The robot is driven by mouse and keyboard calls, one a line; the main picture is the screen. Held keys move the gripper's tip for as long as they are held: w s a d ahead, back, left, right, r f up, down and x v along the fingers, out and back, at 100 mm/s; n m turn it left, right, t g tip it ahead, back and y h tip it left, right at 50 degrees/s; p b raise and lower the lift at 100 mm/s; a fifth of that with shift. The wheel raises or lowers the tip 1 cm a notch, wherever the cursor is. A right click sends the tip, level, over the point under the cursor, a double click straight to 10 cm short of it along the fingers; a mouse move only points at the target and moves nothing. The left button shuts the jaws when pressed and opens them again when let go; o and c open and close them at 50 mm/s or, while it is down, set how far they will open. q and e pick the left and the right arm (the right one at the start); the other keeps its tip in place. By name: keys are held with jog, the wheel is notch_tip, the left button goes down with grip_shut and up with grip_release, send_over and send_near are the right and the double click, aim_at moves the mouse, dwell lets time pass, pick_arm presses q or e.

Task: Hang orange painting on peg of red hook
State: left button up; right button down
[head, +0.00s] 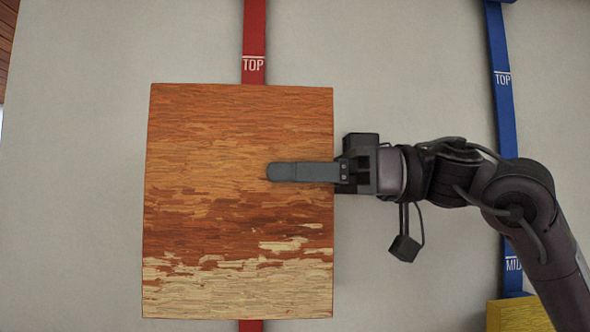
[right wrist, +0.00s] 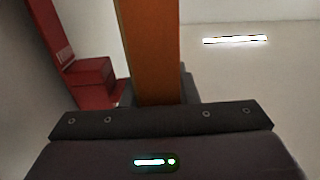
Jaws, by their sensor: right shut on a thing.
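The orange painting (head: 215,140) is a thick rectangular panel, upright in front of the wall in the head view. My right gripper (head: 300,172) is shut on its right edge, with one finger across the front face. In the right wrist view the painting shows edge-on (right wrist: 150,50) between the jaws. The red strip (head: 253,40) on the wall, marked TOP, runs behind the painting. In the right wrist view a red block (right wrist: 92,82) juts from the red strip (right wrist: 52,35), left of the painting and apart from it in the picture. A peg cannot be made out. My left gripper is not in view.
A blue strip (head: 501,105) marked TOP and MID runs down the wall at the right, partly behind my right arm. A yellow block (head: 518,314) is at its lower end. The wall (head: 80,170) left of the painting is bare.

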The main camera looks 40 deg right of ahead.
jog(key=shift+w+d+f, duration=0.25)
jog(key=shift+w+d, duration=0.3)
jog(key=shift+w, duration=0.1)
jog(key=shift+w+d+f, duration=0.2)
jog(key=shift+w+d, duration=0.4)
jog(key=shift+w, duration=0.1)
jog(key=shift+w+d+f, duration=0.25)
jog(key=shift+w+d, duration=0.3)
jog(key=shift+w, duration=0.1)
jog(key=shift+f+b, duration=0.2)
jog(key=shift+b, duration=0.1)
jog(key=c, duration=1.1)
grip_release()
jog(key=shift+o, duration=0.2)
jog(key=b+v, duration=0.2)
jog(key=v, duration=0.5)
jog(key=shift+s+d+b, duration=0.25)
jog(key=shift+s+b, duration=0.05)
jog(key=shift+b, duration=0.1)
